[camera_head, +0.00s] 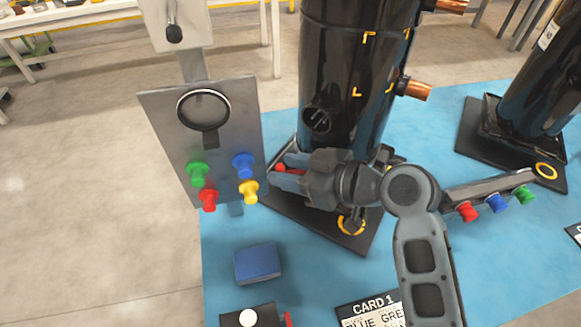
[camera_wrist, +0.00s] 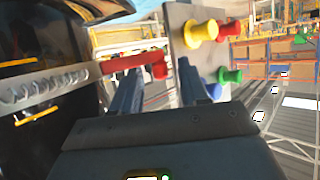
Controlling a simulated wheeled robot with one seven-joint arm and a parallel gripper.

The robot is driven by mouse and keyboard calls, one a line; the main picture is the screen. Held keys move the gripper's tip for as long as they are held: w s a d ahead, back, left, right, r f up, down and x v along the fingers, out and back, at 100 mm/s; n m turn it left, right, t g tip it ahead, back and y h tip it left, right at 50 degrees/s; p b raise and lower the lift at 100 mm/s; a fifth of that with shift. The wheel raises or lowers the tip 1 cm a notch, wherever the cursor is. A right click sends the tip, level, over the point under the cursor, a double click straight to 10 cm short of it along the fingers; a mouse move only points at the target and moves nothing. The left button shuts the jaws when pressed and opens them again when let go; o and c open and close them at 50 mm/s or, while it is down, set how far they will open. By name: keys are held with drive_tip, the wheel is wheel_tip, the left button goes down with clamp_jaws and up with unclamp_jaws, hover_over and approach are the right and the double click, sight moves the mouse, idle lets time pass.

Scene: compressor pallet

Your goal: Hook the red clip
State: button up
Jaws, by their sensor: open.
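A red clip (camera_head: 280,168) shows as a small red patch at the foot of the black compressor. In the wrist view the red clip (camera_wrist: 125,62) is a bar with a rounded end, reaching across from the metal strip at the left. My gripper (camera_head: 277,178) is open beside the compressor, its fingers pointing left toward the pegged panel. In the wrist view the clip's rounded end shows between the fingers (camera_wrist: 160,78); I cannot tell whether they touch it. The clip's far end is partly hidden.
A grey panel (camera_head: 160,120) with a ring and green, blue, red and yellow pegs stands just left. The black compressor (camera_head: 345,75) is close behind my gripper. A blue block (camera_head: 257,263) lies in front on the blue surface. Another peg bar (camera_head: 490,190) is at right.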

clamp_jaws()
idle(0.3)
drive_tip(key=shift+w+r+m+t+h+p, duration=0.1)
drive_tip(key=shift+w+m+t+h+p, duration=0.15)
drive_tip(key=shift+m+t+p, duration=0.2)
idle(0.4)
drive_tip(key=p, duration=0.1)
drive_tip(key=m+t+h, duration=0.1)
drive_tip(key=m+t+h+p, duration=0.1)
drive_tip(key=shift+w+a+r+m+p, duration=0.2)
drive_tip(key=shift+w+a+m+p, duration=0.1)
drive_tip(key=shift+w, duration=0.1)
drive_tip(key=m+t+h+p, duration=0.1)
drive_tip(key=p, duration=0.1)
drive_tip(key=w+m+t+h+p, duration=0.1)
drive_tip(key=p, duration=0.1)
drive_tip(key=shift+f+m+h, duration=0.15)
drive_tip(key=shift+m+h, duration=0.2)
drive_tip(key=shift+w+f, duration=0.1)
drive_tip(key=shift+f, duration=0.05)
